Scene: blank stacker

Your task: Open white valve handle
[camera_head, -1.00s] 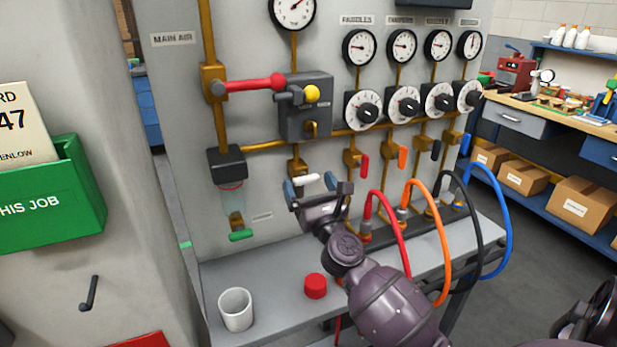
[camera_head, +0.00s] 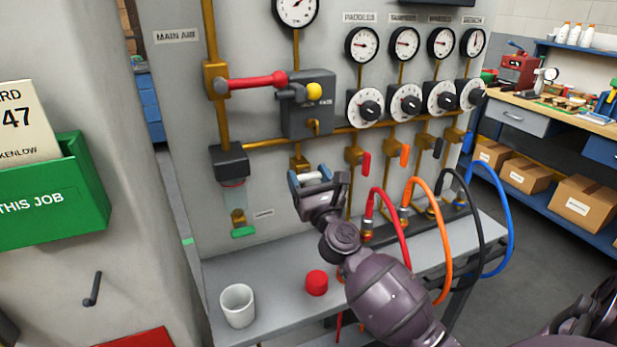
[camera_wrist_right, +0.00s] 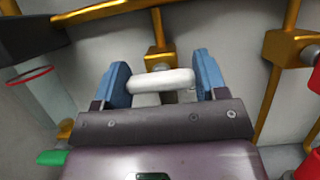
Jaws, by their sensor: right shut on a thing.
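The white valve handle (camera_wrist_right: 160,80) is a short rounded bar in front of a brass fitting on the grey panel. In the wrist view it lies crosswise between the blue fingertips of my right gripper (camera_wrist_right: 162,82). In the head view the handle (camera_head: 312,177) shows as a small pale bar between the fingers of my right gripper (camera_head: 309,178), below the main air valve. My right gripper is shut on the handle, one finger at each end. The fitting behind the handle is partly hidden by it. My left gripper is not in view.
A red-handled main valve (camera_head: 255,81) is above left, and a filter bowl with a green tap (camera_head: 243,231) is left. Red (camera_head: 398,228) and other coloured hoses arch close on the right. A white cup (camera_head: 238,306) and red cap (camera_head: 316,283) stand on the shelf below.

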